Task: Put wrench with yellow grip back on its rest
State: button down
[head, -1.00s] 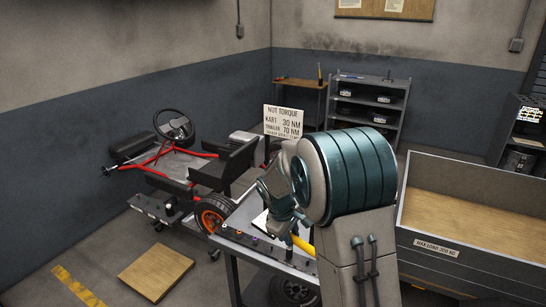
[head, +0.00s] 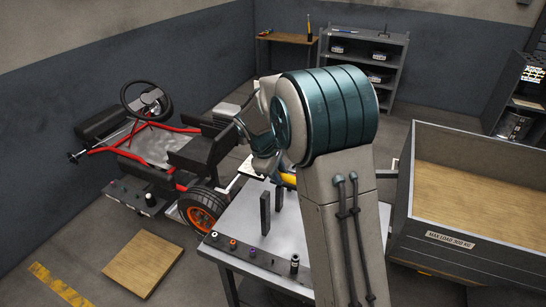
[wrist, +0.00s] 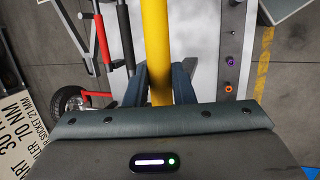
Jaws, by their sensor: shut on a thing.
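The wrench's yellow grip (wrist: 156,45) runs upright through the wrist view, between the two fingers of my gripper (wrist: 158,86), which is shut on it. In the head view only a short piece of the yellow grip (head: 288,179) shows past my arm; the wrench's ends are hidden. Two dark upright posts, which look like the rest, stand on the grey table: a nearer post (head: 265,213) and a farther post (head: 279,197). The grip is beyond them in the picture and appears above the tabletop; its exact height cannot be told.
Several small sockets (head: 233,243) line the table's near edge. The red-framed kart (head: 150,150) with an orange-rimmed wheel (head: 202,218) is left of the table. A trailer (head: 450,240) is at the right. A wooden board (head: 144,263) lies on the floor.

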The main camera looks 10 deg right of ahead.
jog(key=shift+w+a+r, duration=0.1)
jog(key=shift+w, duration=0.4)
jog(key=shift+s, duration=0.1)
jog(key=shift+f+b, duration=0.2)
jog(key=shift+b, duration=0.1)
jog(key=shift+f+b, duration=1.85)
jog(key=shift+f, duration=0.7)
jog(key=shift+f+h+b, duration=0.3)
jog(key=shift+f+b, duration=1.05)
jog(key=shift+f, duration=0.3)
dwell(0.8)
jog(key=c, duration=1.1)
grip_release()
jog(key=shift+c, duration=0.2)
jog(key=shift+s, duration=0.1)
